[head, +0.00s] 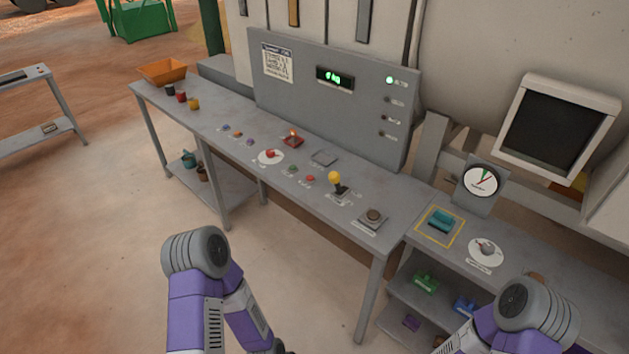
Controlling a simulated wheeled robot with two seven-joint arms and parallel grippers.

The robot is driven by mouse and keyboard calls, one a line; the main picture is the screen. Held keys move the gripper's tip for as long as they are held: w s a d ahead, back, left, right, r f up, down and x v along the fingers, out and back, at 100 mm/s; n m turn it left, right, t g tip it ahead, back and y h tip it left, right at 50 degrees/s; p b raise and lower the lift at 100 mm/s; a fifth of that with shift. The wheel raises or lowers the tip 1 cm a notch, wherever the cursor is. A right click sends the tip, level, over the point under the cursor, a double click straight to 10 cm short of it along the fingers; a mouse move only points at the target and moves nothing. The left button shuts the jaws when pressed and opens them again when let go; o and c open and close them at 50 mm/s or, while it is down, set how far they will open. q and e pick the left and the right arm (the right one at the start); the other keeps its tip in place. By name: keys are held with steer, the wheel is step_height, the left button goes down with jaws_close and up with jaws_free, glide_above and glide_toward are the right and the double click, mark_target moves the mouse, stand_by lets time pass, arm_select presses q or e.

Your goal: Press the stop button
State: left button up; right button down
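On the grey console table a small red button (310,178) sits just right of a small green button (292,168). Their labels are too small to read, so I cannot tell for sure which is the stop button. A red knob on a white disc (264,161) lies to their left, and a large dark round button (374,214) on a square base is at the table's right end. Both my arms show at the bottom, in front of the tables and apart from the buttons. Neither gripper's fingers can be seen.
A yellow-topped lever (335,178) stands right of the red button. A grey panel (350,110) with a green display rises behind. A teal block (441,219), a gauge (482,180) and a dial (486,248) are on the right table. Floor at left front is clear.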

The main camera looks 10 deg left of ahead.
arm_select(q)
steer(key=shift+c, duration=0.3)
jaws_close()
stand_by(1.7)
